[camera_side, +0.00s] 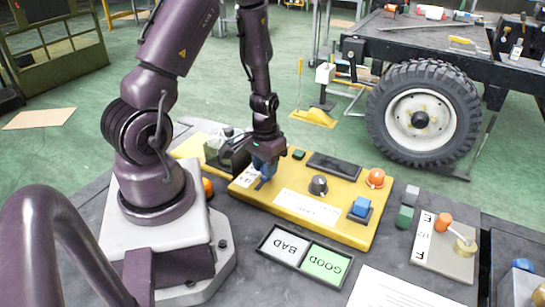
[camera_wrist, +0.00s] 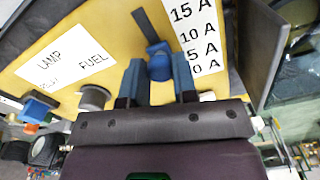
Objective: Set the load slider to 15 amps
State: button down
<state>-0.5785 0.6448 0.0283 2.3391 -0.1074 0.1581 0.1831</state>
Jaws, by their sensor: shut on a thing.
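The load slider's blue knob (camera_wrist: 160,64) sits between the blue fingertips of my gripper (camera_wrist: 158,80) in the wrist view. My gripper is shut on it. The dark slot (camera_wrist: 144,22) runs from the knob up toward the 15 A end. The white scale (camera_wrist: 194,30) beside it reads 15 A, 10 A, 5 A and 0 A from top to bottom. The knob appears near the lower marks, around 5 A, but the slanted view hides the exact reading. In the side view my gripper (camera_side: 266,168) points down at the left end of the yellow panel (camera_side: 335,232) and covers the knob.
The panel also carries a black dial (camera_side: 318,185), a blue switch (camera_side: 361,207), an orange button (camera_side: 375,177) and a dark display (camera_side: 334,165). A BAD/GOOD tray (camera_side: 305,257) lies in front. A lever box (camera_side: 445,247) stands to the right.

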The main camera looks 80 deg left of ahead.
jog(key=shift+s+d, duration=1.4)
jog(key=c, duration=0.9)
grip_release()
jog(key=shift+r, duration=0.15)
jog(key=shift+w+r, duration=0.1)
jog(key=shift+r, duration=0.1)
notch_tip(320, 180, up, 12)
jog(key=shift+r, duration=0.2)
